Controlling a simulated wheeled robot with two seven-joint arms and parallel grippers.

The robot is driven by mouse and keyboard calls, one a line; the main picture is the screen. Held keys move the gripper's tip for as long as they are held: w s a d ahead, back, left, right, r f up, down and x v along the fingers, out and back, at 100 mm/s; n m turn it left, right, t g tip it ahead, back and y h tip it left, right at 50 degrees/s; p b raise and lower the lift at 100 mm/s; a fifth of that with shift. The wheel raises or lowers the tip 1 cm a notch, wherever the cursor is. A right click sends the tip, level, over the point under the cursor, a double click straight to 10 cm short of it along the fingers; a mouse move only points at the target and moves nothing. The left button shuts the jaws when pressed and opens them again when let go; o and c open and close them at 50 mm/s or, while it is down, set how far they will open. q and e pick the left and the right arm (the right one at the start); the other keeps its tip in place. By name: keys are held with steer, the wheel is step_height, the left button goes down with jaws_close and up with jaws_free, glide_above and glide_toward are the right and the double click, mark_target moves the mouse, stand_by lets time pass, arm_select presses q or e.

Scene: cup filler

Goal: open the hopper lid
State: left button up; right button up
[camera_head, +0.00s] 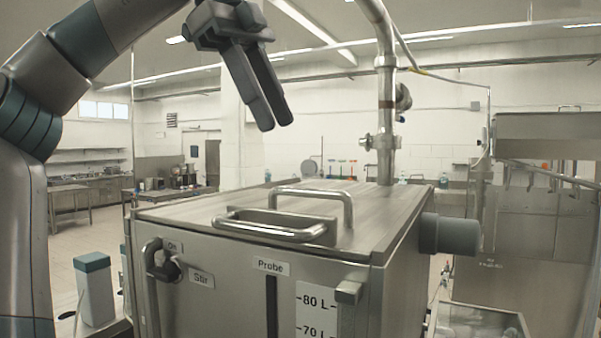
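The hopper is a steel box with a flat lid (205,207) on top, and the lid lies closed. An arched bar handle (318,193) stands on the lid. A second bar handle (268,232) projects at the front edge near a raised lip. My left gripper (278,127) hangs above the lid, fingers pointing down and slightly right. My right gripper is not in view.
A vertical steel pipe (386,120) with valves rises behind the lid's right side. A grey cylinder (450,234) juts from the hopper's right. The front has a stir knob (160,262) and a level scale (316,308). Another steel machine (540,215) stands right.

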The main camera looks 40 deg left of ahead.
mark_target(300, 191)
arm_select(q)
steer(key=p+x, duration=0.2)
steer(key=x, duration=0.8)
steer(key=shift+d+f, duration=0.1)
jaws_close()
